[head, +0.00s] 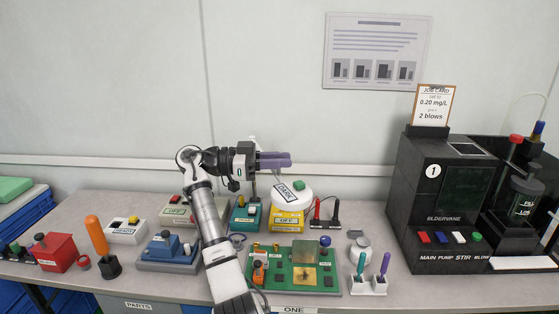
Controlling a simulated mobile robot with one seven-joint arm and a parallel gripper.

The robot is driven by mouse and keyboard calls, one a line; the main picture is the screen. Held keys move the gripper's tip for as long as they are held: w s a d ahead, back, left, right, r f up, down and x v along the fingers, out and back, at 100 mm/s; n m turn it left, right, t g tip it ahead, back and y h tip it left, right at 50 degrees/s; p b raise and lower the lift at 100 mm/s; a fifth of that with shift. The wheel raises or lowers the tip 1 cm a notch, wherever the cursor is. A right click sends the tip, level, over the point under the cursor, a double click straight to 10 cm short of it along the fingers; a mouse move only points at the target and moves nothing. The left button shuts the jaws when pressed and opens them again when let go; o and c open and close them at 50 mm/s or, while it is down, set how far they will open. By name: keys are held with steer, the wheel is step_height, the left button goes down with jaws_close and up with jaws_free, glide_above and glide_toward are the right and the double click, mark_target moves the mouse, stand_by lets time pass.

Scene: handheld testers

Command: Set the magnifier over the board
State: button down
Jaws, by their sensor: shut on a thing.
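My gripper (288,160), with purple fingers pointing right, is just above and behind this head. It is shut; the contact is hidden, but the head is the likeliest thing held. A thin post (252,188) shows below my gripper.
The yellow unit (287,221) and a teal unit (244,217) stand behind the board. A blue unit (168,250) is left of my arm. A pen holder (367,285) and a white jar (360,249) are right of the board. A large black machine (440,200) fills the right.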

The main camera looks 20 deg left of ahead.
steer(key=shift+s+a+g, duration=0.2)
steer(key=shift+g, duration=0.1)
steer(key=c, duration=1.3)
jaws_free()
steer(key=b+v, duration=0.2)
steer(key=v, duration=1.1)
steer(key=shift+s+a+f, duration=0.15)
steer(key=shift+a+f, duration=0.05)
steer(key=shift+a, duration=0.2)
